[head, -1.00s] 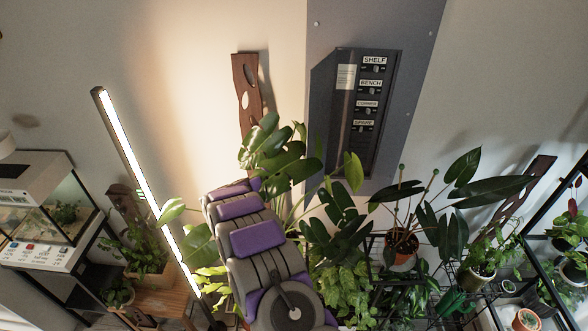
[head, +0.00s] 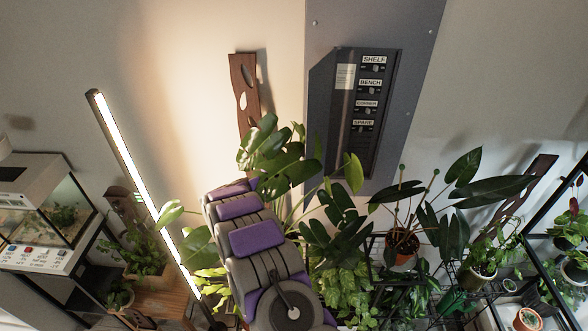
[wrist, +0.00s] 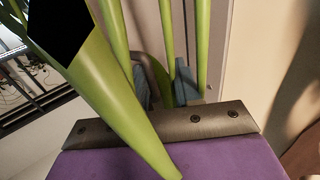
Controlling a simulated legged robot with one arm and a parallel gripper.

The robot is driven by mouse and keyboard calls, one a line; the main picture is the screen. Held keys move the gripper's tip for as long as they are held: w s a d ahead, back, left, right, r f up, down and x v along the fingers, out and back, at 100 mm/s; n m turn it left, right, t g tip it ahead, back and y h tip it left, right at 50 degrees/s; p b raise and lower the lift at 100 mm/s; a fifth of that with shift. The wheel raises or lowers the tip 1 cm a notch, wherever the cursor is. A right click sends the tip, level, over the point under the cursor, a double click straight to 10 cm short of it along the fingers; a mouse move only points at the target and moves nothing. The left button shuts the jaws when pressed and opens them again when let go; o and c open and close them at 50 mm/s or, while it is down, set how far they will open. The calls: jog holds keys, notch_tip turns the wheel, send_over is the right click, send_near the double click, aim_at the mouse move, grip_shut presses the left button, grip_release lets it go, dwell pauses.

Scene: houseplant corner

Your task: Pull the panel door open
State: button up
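The panel (head: 352,130) hangs on a grey backboard (head: 415,30) in the head view. Its column of switches, labelled SHELF, BENCH, CORNER and SPARE, shows uncovered. A dark strip runs along its left side; I cannot tell whether it is the door or shadow. My arm reaches up from the bottom centre, below and left of the panel, its far end behind leaves. In the wrist view, parts of my gripper (wrist: 165,92) show as blue-grey tips behind green stems. The stems hide the space between them, so its opening and any contact are unclear.
A leafy plant (head: 285,165) crowds my arm, and thick green stems (wrist: 120,105) cross close to the wrist camera. A lit tube lamp (head: 135,165) and a brown wooden board (head: 243,85) stand left. Potted plants (head: 403,248) fill the lower right.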

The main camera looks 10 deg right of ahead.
jog(key=shift+s+a+r, duration=0.1)
jog(key=b+v, duration=0.2)
jog(key=v, duration=1.5)
jog(key=shift+a, duration=0.2)
